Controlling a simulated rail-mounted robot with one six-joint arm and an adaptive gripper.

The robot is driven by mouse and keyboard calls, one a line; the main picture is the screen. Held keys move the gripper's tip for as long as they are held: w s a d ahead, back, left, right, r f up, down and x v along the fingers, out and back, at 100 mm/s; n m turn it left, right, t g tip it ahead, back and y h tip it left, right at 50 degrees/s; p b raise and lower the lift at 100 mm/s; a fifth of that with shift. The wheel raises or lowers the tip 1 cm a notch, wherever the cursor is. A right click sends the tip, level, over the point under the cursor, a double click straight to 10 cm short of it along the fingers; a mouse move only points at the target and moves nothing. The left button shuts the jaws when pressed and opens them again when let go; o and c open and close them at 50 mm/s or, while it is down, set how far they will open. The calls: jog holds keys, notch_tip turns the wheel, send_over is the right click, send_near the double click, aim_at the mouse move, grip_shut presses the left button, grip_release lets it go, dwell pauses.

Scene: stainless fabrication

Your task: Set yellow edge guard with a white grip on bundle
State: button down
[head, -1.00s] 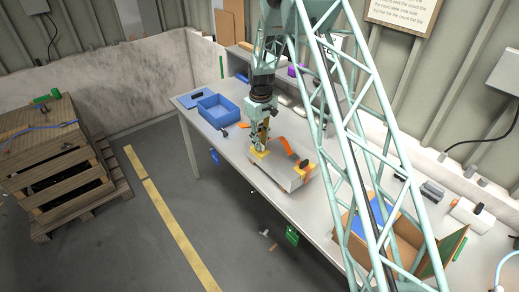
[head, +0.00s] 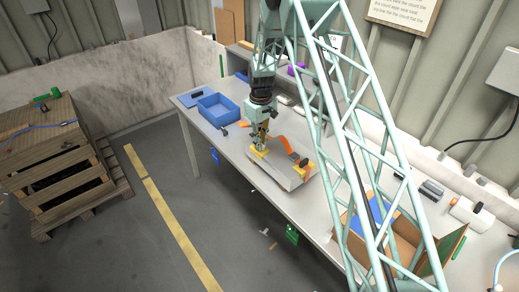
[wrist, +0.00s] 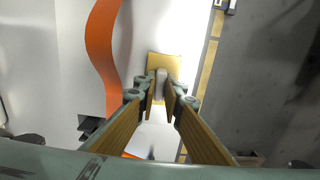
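The yellow edge guard (head: 258,152) lies on the near-left end of the pale bundle (head: 283,178). In the wrist view the guard (wrist: 174,66) sits flat along the bundle's edge, its white grip (wrist: 161,84) standing up between my fingertips. My gripper (head: 261,142) points down over the guard. In the wrist view my gripper (wrist: 160,98) looks slightly parted around the grip, with narrow gaps beside it. Contact between guard and bundle is partly hidden. An orange strap (wrist: 102,45) curves over the bundle.
A blue bin (head: 217,110) stands on the bench's left part. An open cardboard box (head: 402,240) stands at the right. My lattice arm blocks part of the bench.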

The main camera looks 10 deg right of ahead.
jog(key=shift+r, duration=0.1)
dwell(0.3)
jog(key=shift+r+b, duration=0.5)
jog(key=shift+r, duration=1.15)
jog(key=s+r+b, duration=0.1)
jog(key=s+b, duration=0.1)
jog(key=s, duration=1.4)
jog(key=shift+r+b, duration=0.25)
jog(key=shift+b, duration=0.15)
